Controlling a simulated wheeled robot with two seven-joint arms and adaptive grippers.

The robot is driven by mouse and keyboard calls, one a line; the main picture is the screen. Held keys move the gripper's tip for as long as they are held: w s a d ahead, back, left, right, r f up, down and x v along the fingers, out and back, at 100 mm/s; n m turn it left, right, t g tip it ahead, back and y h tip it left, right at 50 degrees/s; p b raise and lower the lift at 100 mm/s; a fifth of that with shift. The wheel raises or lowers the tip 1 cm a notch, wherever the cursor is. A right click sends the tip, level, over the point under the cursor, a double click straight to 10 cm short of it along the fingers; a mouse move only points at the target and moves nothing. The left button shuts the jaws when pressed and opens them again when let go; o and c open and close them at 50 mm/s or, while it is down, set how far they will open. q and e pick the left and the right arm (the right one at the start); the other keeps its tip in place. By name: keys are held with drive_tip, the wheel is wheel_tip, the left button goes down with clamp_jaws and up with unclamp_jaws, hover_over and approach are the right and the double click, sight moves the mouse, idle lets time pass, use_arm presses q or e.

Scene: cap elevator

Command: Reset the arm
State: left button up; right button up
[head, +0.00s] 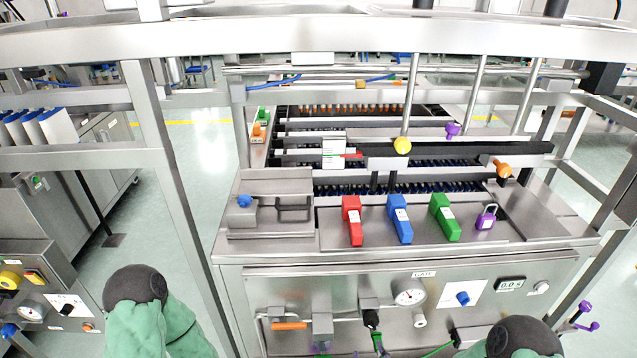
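Two rounded dark arm parts of mine show at the bottom edge of the head view. One, with a green cover below it, is at the lower left, and the other is at the lower right. No fingers of my left or right gripper can be made out, so I cannot see what either one holds. Both arm parts are in front of a steel cap elevator machine (300,260). Red (352,220), blue (399,218) and green (444,217) handle-like pieces stand on its top deck. A purple padlock (486,217) stands right of them.
The front panel carries a gauge (409,294), a blue knob (462,298), a display (511,283) and an orange-handled valve (289,326). A steel frame post (177,200) rises at the left. A top beam (320,38) crosses above. Open floor (205,150) shows behind left.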

drive_tip(key=s+a+f+m+g+y+p, duration=0.1)
drive_tip(key=s+a+f+g, duration=0.1)
drive_tip(key=s+f+g, duration=0.4)
drive_tip(key=s+a+f+m+g+y+p, duration=0.1)
drive_tip(key=s+a+f+g, duration=0.1)
drive_tip(key=s+f+g, duration=0.3)
drive_tip(key=s+g, duration=0.2)
drive_tip(key=shift+s+a+f+g, duration=0.3)
drive_tip(key=shift+s+a+f, duration=0.05)
drive_tip(key=shift+s, duration=0.05)
drive_tip(key=shift+c, duration=0.3)
idle(1.8)
